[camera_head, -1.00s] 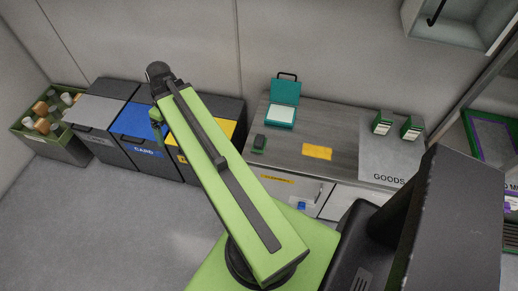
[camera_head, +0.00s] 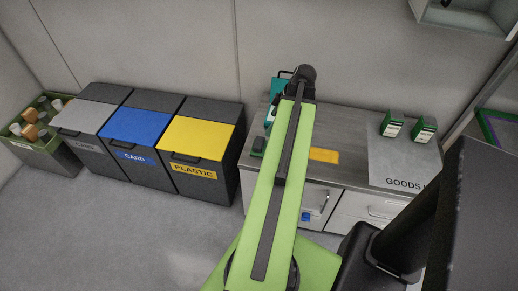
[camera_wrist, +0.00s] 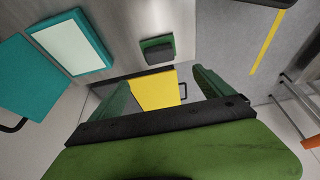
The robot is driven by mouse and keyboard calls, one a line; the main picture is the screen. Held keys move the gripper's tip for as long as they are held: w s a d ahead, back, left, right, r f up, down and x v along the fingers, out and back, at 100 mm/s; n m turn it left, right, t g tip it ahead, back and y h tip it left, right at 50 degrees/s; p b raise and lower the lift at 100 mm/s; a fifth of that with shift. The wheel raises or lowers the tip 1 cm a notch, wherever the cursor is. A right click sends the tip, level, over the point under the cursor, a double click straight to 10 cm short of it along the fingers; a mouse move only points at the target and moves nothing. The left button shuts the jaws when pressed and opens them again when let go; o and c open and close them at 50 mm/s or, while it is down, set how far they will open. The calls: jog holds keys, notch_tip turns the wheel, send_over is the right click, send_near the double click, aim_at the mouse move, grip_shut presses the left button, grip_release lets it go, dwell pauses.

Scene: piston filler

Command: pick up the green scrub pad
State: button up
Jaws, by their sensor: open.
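A small block, dark on top with green at its edge, which I take for the green scrub pad (camera_head: 258,145), lies near the left end of the grey worktop. In the wrist view the pad (camera_wrist: 157,49) shows as a dark and green block near the top middle, beyond my fingertips. My gripper (camera_wrist: 160,84) is open, with its two green fingers apart and nothing between them. The pad is apart from the fingers. In the head view the gripper is mostly hidden behind my arm.
An open teal case (camera_wrist: 74,42) with a pale inside is close to the pad. A yellow card (camera_head: 324,155) and two green-and-white boxes (camera_head: 391,124) are on the worktop (camera_head: 352,126). The yellow-lidded plastic bin (camera_head: 197,138) stands left of it.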

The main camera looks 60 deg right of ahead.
jog(key=b, duration=0.8)
send_near(259, 142)
jog(key=x, duration=0.5)
jog(key=shift+w+f, duration=0.1)
jog(key=b+x, duration=0.5)
jog(key=shift+f, duration=0.15)
jog(key=shift+r, duration=0.2)
jog(key=c, duration=1.1)
